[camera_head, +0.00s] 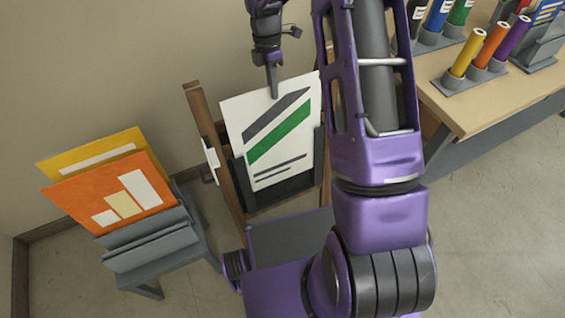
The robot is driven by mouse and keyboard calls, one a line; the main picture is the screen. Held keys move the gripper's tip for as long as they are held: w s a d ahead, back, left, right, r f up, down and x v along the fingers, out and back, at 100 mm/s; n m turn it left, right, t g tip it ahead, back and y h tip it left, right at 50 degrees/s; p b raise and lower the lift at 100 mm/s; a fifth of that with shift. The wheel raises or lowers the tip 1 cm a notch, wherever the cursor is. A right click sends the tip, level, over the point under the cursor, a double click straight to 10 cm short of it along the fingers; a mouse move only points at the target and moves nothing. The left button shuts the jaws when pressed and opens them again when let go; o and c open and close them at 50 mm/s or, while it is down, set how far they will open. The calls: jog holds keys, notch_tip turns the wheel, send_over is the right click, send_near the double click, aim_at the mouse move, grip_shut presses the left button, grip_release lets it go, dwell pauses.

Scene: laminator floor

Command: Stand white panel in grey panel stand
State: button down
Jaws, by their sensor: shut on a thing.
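The white panel (290,155), with a dark grey stripe, a green stripe and thin lines, is upright and slightly tilted in front of a wooden easel frame (213,150). Dark grey holder parts (240,184) show beside its lower edges; I cannot tell whether it rests in them. My gripper (273,90) is shut on the panel's top edge from above. A grey panel stand (150,245) is at the left, with an orange panel (85,192) and a yellow panel (75,155) standing in it, tilted. My arm hides the area right of the white panel.
A wooden table (470,115) at the right bears grey holders with coloured tubes, including a yellow tube (468,52) and an orange tube (492,45). A wall (90,70) stands behind the easel and the panel stand. Bare floor (500,230) shows at the lower right.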

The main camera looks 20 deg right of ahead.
jog(key=w+r, duration=0.2)
jog(key=r, duration=0.9)
jog(key=w+r, duration=0.2)
jog(key=r, duration=1)
jog(key=shift+a, duration=0.4)
jog(key=shift+s+f, duration=0.1)
